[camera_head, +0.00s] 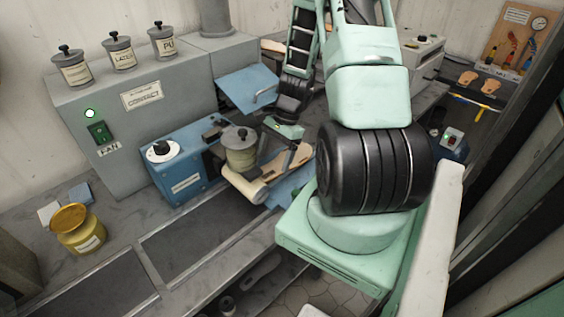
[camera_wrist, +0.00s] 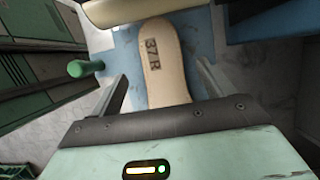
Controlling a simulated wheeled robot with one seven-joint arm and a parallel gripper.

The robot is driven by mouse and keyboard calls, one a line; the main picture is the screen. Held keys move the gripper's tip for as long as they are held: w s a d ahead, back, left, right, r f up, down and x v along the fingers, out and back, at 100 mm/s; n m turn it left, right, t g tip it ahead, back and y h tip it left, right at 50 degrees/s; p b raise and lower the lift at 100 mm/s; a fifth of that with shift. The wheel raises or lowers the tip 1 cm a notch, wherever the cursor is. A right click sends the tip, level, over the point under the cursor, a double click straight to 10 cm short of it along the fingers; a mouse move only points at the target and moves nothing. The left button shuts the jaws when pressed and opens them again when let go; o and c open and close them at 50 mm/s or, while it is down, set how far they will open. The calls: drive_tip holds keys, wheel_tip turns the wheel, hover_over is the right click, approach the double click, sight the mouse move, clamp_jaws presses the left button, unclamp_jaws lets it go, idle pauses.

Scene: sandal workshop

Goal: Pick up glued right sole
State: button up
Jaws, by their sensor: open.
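The right sole (camera_wrist: 166,62), pale tan and marked "37R", lies on a blue surface (camera_wrist: 128,55) in the wrist view. My gripper (camera_wrist: 160,88) is open, with one dark finger on each side of the sole's near end. The fingers look apart from it, and I cannot tell the exact height of the gap. In the head view my gripper (camera_head: 289,152) hangs over tan sole material (camera_head: 268,174) beside the blue machine and partly hides it. Glue on the sole cannot be made out.
A cream roller (camera_head: 246,189) and a grey pot (camera_head: 240,152) stand close left of my gripper. The blue machine (camera_head: 183,168) is further left. A green-handled item (camera_wrist: 84,68) lies left of the sole. A yellow jar (camera_head: 78,229) stands at front left.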

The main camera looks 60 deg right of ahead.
sight(270, 171)
drive_tip(key=shift+p+x, duration=0.55)
drive_tip(key=shift+x, duration=1.25)
drive_tip(key=shift+w+d, duration=0.1)
drive_tip(key=c, duration=1.2)
